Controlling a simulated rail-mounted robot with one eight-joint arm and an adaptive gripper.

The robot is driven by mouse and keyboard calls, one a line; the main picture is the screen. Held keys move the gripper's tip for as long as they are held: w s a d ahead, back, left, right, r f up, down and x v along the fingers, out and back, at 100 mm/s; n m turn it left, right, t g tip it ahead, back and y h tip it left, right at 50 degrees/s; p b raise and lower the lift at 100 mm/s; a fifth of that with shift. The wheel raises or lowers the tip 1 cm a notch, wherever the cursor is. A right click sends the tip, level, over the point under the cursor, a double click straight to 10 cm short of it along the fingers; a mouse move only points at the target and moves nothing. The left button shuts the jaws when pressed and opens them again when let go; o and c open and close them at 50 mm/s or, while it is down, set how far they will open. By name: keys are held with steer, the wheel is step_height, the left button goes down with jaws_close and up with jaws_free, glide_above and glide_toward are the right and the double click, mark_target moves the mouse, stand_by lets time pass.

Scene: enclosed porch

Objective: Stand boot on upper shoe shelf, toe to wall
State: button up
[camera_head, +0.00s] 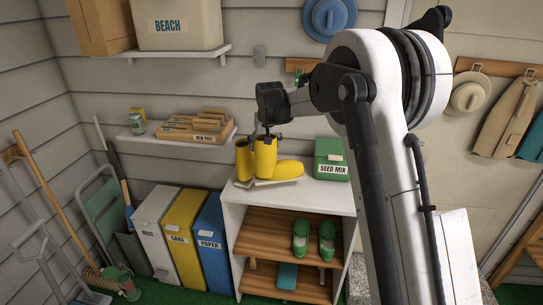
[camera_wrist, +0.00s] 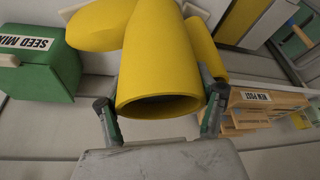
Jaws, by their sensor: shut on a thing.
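My gripper (camera_head: 267,134) is shut on the shaft of a yellow boot (camera_head: 265,158), close to its top rim. In the wrist view its fingers (camera_wrist: 160,112) sit on either side of the held boot (camera_wrist: 158,65), whose open top faces the camera. The boot is upright at the white unit's top, toe to the right in the head view; whether its sole touches the top is unclear. A second yellow boot (camera_head: 242,160) stands close beside it on the left. The upper wooden shoe shelf (camera_head: 263,233) below holds a pair of green shoes (camera_head: 314,240) right of centre; its left part is bare.
A green seed mix box (camera_head: 331,160) stands right of the boots on the unit's white top (camera_head: 325,195). The lower shelf (camera_head: 262,279) holds a teal item (camera_head: 287,276). Bins (camera_head: 208,240) stand left of the unit.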

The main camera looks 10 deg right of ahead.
mark_target(269, 170)
steer(key=shift+w+d+f, duration=0.45)
steer(key=shift+d, duration=0.2)
steer(key=shift+w+d+f, duration=0.4)
steer(key=shift+d+f, duration=0.05)
steer(key=shift+d, duration=0.15)
steer(key=shift+f+p, duration=0.4)
steer(key=shift+f, duration=1.65)
steer(key=shift+f, duration=0.15)
steer(key=o, duration=1.9)
steer(key=shift+o, duration=0.2)
